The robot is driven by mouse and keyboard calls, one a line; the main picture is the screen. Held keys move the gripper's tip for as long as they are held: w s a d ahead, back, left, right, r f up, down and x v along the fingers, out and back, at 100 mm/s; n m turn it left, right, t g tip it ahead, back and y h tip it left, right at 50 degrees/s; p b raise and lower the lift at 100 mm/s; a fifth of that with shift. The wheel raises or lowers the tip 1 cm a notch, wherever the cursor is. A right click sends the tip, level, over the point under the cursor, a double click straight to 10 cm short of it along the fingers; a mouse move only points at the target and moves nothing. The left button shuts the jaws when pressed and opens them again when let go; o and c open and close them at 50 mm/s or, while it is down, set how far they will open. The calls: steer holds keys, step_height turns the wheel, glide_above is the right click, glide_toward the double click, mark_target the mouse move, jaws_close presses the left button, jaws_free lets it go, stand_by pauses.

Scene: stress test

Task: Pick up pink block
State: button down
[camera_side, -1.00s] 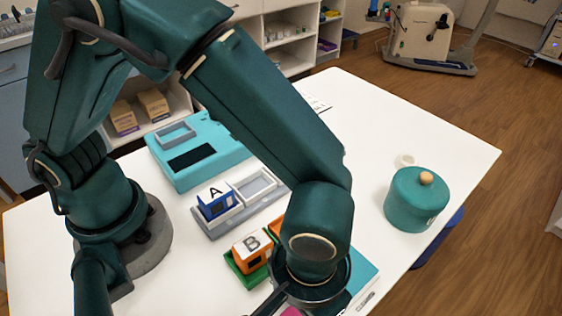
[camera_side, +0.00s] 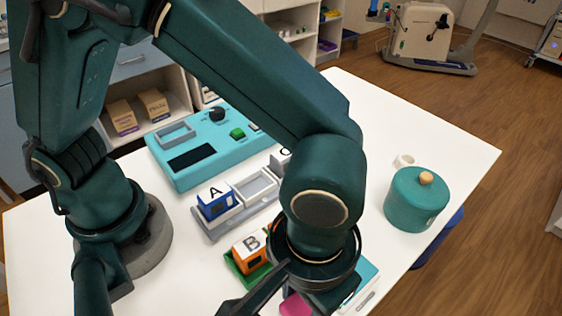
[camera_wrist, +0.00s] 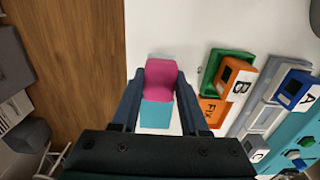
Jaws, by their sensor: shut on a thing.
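The pink block (camera_wrist: 160,80) sits between the two fingers of my gripper (camera_wrist: 160,77) in the wrist view. The fingers are shut on its sides. In the side view the pink block (camera_side: 295,304) shows at the bottom edge, partly hidden by my gripper (camera_side: 285,298). I cannot tell whether it touches the table.
A teal flat piece (camera_wrist: 157,114) shows below the pink block in the wrist view. An orange B block (camera_side: 251,252) on a green base and a blue A block (camera_side: 215,202) in a grey tray stand nearby. A teal lidded pot (camera_side: 416,200) stands right.

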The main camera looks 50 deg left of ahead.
steer(key=w+a+r, duration=0.6)
steer(key=a+r, duration=0.1)
steer(key=a, duration=0.3)
